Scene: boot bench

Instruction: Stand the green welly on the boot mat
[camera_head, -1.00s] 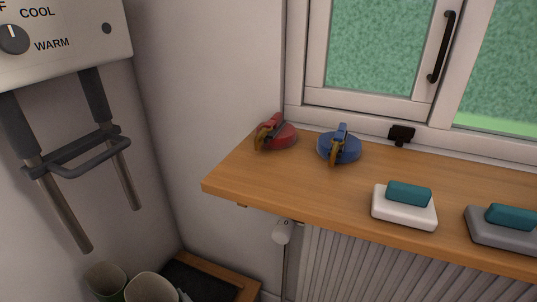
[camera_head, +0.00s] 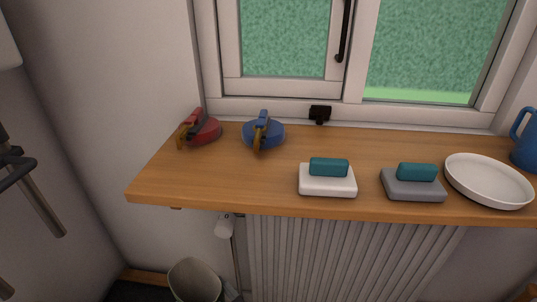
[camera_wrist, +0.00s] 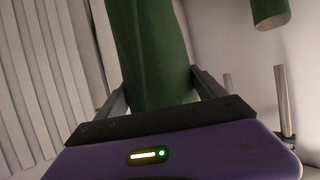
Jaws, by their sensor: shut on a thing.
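In the wrist view my gripper (camera_wrist: 160,92) has its two fingers on either side of a green welly (camera_wrist: 152,45), shut on it. The welly's upper and lower ends run out of sight. A second green piece (camera_wrist: 270,12) hangs in at the top right; I cannot tell whether it belongs to the same welly. The head view shows neither my gripper nor the held welly. A dark floor area with a wooden edge (camera_head: 148,277) shows at the bottom left; I cannot tell if it is the boot mat. A pale open-topped thing (camera_head: 194,280) stands beside it.
A wooden shelf (camera_head: 230,185) under the window holds red (camera_head: 205,131) and blue (camera_head: 263,134) round items, soap dishes (camera_head: 327,186) (camera_head: 413,190), a white plate (camera_head: 488,181) and a blue mug (camera_head: 527,143). A ribbed radiator (camera_head: 350,260) is below. Metal bars (camera_head: 38,200) stick out at left.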

